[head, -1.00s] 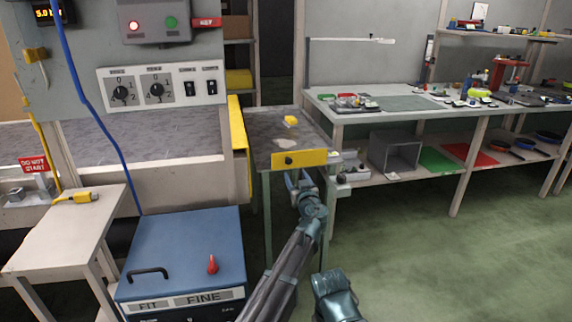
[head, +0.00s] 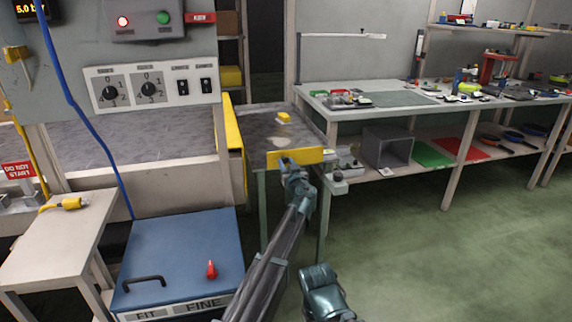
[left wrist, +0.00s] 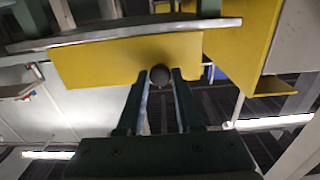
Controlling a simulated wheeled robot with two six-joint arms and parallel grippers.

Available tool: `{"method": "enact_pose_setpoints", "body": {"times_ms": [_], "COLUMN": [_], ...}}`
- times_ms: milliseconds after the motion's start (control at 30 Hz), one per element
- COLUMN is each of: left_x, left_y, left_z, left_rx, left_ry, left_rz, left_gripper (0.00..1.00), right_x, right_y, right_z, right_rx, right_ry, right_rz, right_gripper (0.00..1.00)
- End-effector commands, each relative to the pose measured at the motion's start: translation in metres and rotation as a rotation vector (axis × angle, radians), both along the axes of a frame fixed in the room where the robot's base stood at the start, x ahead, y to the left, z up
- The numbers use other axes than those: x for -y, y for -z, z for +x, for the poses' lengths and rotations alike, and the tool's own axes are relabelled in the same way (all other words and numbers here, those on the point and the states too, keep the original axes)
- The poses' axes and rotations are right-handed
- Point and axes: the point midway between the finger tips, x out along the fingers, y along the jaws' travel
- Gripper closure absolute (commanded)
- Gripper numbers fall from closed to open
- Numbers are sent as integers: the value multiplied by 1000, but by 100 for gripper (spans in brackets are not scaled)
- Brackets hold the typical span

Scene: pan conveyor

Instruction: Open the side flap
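A yellow flap (head: 302,156) with a dark round knob hangs at the front edge of a small grey-topped table (head: 262,137). In the left wrist view the flap (left wrist: 100,62) spans the upper middle, and the knob (left wrist: 160,74) shows clearly. My left gripper (head: 287,163) is at the flap's front, covering the knob in the head view. In the left wrist view its two fingers (left wrist: 160,80) stand apart, one on each side of the knob. I cannot tell whether they touch it.
Another yellow panel (head: 233,138) stands upright left of the small table. A blue box (head: 180,255) with a red knob is at the lower left. A long workbench (head: 400,115) with tools is at the right. The green floor in front of it is clear.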

Motion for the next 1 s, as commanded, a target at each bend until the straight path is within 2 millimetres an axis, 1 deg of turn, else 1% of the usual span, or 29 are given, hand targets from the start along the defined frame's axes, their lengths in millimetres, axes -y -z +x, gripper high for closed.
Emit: {"method": "enact_pose_setpoints", "body": {"times_ms": [33, 100, 167, 1000], "left_x": [0, 0, 0, 0], "left_y": [0, 0, 0, 0], "left_z": [0, 0, 0, 0], "left_rx": [0, 0, 0, 0], "left_ry": [0, 0, 0, 0], "left_rz": [0, 0, 0, 0], "left_gripper": [77, 90, 100, 100], "right_x": [0, 0, 0, 0], "right_y": [0, 0, 0, 0], "right_z": [0, 0, 0, 0], "right_rx": [0, 0, 0, 0], "right_ry": [0, 0, 0, 0], "right_rz": [0, 0, 0, 0], "right_gripper": [100, 100, 100, 100]}}
